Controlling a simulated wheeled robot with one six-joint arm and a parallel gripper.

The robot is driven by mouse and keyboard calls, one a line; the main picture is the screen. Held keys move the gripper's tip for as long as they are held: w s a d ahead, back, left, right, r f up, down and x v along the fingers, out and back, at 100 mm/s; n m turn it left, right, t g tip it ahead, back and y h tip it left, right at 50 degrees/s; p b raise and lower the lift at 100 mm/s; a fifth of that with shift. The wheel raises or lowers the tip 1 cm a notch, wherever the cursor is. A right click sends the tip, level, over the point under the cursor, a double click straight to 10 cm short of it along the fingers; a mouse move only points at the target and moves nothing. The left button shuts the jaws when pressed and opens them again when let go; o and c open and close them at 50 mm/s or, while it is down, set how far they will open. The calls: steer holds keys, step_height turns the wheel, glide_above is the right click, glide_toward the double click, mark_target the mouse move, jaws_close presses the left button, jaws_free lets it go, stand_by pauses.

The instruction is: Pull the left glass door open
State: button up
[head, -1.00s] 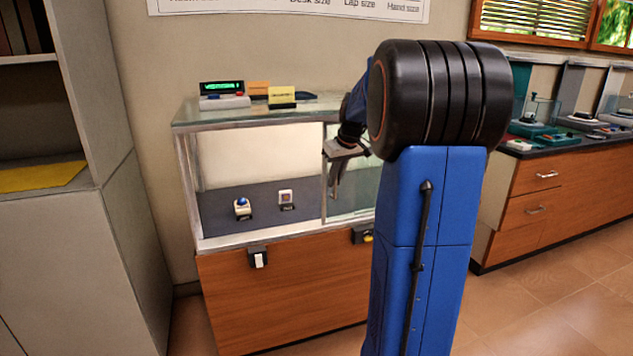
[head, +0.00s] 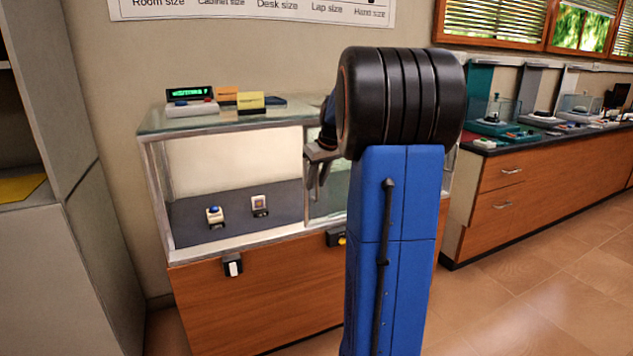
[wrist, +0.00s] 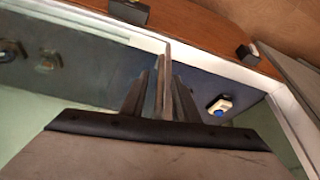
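The display case has a left glass door (head: 307,190) whose pale upright edge now stands near the middle of the case front, with the left part of the front looking uncovered. My gripper (head: 316,178) is at that edge, partly hidden behind my own arm. In the wrist view my gripper's dark fingers (wrist: 160,85) sit close on both sides of a thin upright strip of the door (wrist: 167,60). The fingers look shut on it, though the contact is hard to see. The right part of the front is mostly hidden by my arm.
A green display (head: 190,94) and cards stand on the glass top. A grey cabinet (head: 75,190) is left; floor is open right.

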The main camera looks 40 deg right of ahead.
steer(key=shift+r, duration=0.1)
steer(key=v, duration=1.7)
steer(key=shift+a+r, duration=0.1)
